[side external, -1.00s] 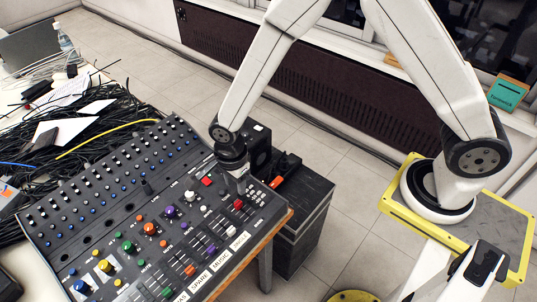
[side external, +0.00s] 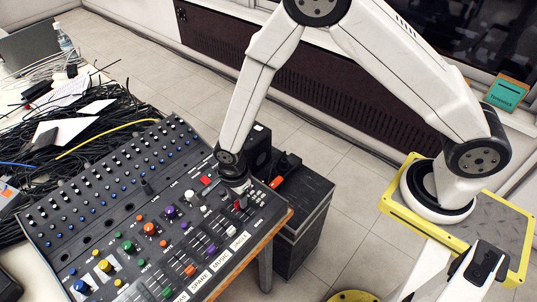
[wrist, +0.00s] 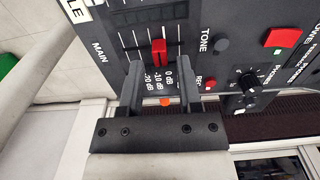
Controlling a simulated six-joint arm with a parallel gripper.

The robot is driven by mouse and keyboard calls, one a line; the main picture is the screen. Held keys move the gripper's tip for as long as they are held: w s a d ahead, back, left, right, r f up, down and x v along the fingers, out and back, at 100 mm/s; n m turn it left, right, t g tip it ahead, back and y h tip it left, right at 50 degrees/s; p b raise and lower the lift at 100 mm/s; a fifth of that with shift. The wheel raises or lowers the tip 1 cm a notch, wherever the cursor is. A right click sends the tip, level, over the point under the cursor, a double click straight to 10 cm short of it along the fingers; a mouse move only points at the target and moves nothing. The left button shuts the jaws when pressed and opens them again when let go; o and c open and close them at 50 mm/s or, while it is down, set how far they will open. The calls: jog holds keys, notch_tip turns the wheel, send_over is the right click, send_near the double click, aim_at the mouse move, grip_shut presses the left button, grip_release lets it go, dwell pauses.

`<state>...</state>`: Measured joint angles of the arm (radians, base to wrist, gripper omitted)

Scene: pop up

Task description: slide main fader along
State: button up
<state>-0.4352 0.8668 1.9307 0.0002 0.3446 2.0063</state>
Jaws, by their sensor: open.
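The main fader's red cap (wrist: 159,52) sits in its slot on the mixing console (wrist: 205,14), beside a printed dB scale in the wrist view. In the side view the red cap (side external: 239,205) shows near the console's right end, partly hidden by my gripper. My gripper (wrist: 160,68) is open. In the side view my gripper (side external: 241,196) reaches down to the console at the fader. I cannot tell whether the fingertips touch the panel.
Several coloured knobs, such as an orange one (side external: 149,228), rise from the console to the left. White caps (side external: 231,231) and a red button (side external: 206,181) are close to my gripper. A dark box (side external: 300,220) stands beyond the console's right edge.

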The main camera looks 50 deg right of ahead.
aim_at(249, 216)
notch_tip(249, 216, down, 2)
grip_shut()
jog(key=shift+s, duration=1.85)
jog(key=shift+o, duration=1.1)
grip_release()
jog(key=shift+r, duration=0.15)
notch_tip(249, 216, up, 8)
jog(key=shift+f, duration=0.25)
